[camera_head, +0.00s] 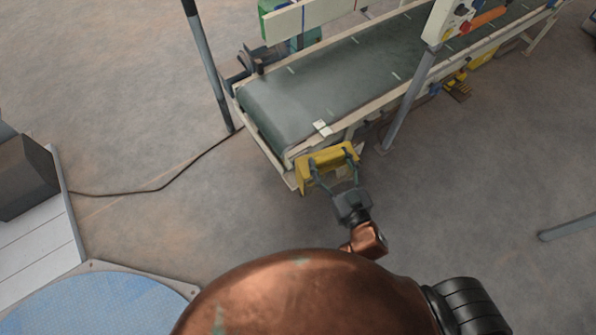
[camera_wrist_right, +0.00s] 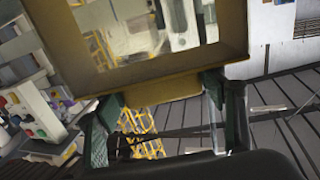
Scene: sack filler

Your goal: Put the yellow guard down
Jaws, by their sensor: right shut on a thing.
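The yellow guard (camera_head: 327,160) is at the near end of the conveyor in the head view. My right gripper (camera_head: 333,176) is shut on its near edge. In the right wrist view the guard is a yellow frame (camera_wrist_right: 150,88) with an opening or clear pane in its middle, and the fingers (camera_wrist_right: 165,88) meet its lower edge. I cannot tell whether the guard touches the conveyor end or hangs in front of it. My left gripper is not in view.
The conveyor (camera_head: 335,75) runs to the upper right. A grey post (camera_head: 405,105) stands close to the right of the guard, another post (camera_head: 207,65) farther left. A cable (camera_head: 150,188) crosses the floor at left.

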